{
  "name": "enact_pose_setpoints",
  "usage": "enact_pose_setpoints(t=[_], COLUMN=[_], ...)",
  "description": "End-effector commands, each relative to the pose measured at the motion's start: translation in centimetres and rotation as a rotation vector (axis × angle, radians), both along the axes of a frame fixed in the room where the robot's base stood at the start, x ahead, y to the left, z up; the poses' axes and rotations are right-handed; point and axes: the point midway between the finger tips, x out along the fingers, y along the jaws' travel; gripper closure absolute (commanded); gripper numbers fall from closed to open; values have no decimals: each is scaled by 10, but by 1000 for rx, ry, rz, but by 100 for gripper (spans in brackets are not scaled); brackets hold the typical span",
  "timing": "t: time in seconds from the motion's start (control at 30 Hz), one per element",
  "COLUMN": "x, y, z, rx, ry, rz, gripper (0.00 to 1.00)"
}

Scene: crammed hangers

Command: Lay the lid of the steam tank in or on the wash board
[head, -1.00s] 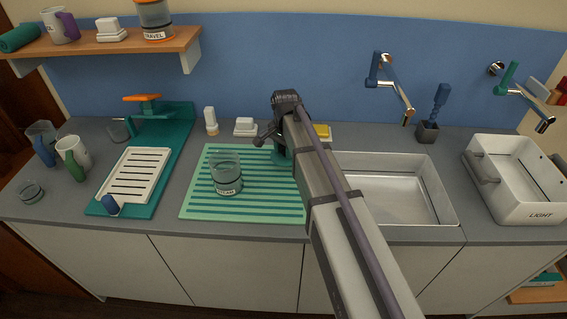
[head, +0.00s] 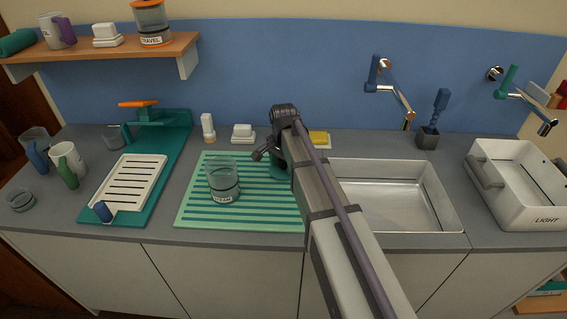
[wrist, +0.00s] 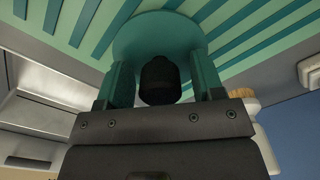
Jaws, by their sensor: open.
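The steam tank (head: 223,183) is a clear, open-topped glass vessel with a dark band and a STEAM label. It stands upright on a light green board with teal stripes (head: 200,216); this looks like the wash board, though no label shows. The lid, a flat teal disc with a black knob (wrist: 150,32), appears over the striped board in the wrist view. My gripper (wrist: 163,82) is open, with its teal fingers on either side of the knob and a gap showing. In the head view my arm mostly hides the lid, and I cannot tell if it touches the board.
A sink (head: 405,200) lies right of the board. A teal stand with a white slatted tray (head: 133,180) stands to the left. A brush (head: 208,128), white dish (head: 243,134) and yellow sponge (head: 318,138) line the back. The board's front left is clear.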

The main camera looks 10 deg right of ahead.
Motion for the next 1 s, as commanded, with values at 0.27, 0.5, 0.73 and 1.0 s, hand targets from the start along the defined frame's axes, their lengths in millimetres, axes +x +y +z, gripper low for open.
enact_pose_setpoints(t=[0.27, 0.5, 0.73, 1.0], x=[0, 0, 0, -129], y=[0, 0, 0, -1], z=[42, 106, 126, 123], rx=[0, 0, 0, -1], ry=[0, 0, 0, 1], rz=[0, 0, 0, 428], gripper=[39, 39, 39, 39])
